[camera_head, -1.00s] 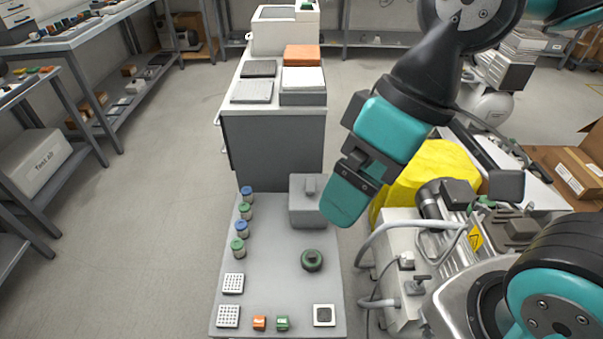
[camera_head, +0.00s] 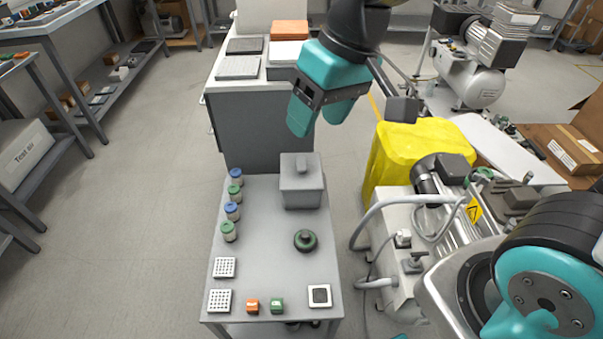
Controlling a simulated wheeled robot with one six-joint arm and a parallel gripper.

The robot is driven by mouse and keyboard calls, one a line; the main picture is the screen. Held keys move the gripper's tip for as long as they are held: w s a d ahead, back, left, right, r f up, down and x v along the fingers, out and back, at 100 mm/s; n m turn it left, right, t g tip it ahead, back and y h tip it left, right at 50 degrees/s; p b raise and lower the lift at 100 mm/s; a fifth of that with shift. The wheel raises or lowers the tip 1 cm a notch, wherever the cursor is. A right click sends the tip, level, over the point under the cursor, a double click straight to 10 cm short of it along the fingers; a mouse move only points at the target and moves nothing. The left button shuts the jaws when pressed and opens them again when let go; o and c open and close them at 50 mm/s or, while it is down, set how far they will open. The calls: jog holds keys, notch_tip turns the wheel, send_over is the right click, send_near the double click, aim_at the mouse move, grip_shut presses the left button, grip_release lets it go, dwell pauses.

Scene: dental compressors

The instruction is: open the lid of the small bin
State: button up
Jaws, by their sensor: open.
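Several blue- and green-capped jars (camera_head: 232,211) line the table's left side. A grey cabinet (camera_head: 262,125) stands behind; a yellow-covered object (camera_head: 415,150) and compressor machinery are at right.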

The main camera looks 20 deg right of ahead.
jog(key=w+d+f+m+t+h+b, duration=0.1)
jog(key=w+d+f+m+h+b, duration=0.15)
jog(key=w+f+b, duration=0.7)
jog(key=m+t+h+b, duration=0.2)
jog(key=m+b, duration=0.2)
jog(key=m, duration=0.1)
send_near(302, 163)
jog(key=b+x, duration=0.3)
jog(key=x, duration=0.6)
jog(key=shift+w+f, duration=0.15)
grip_shut()
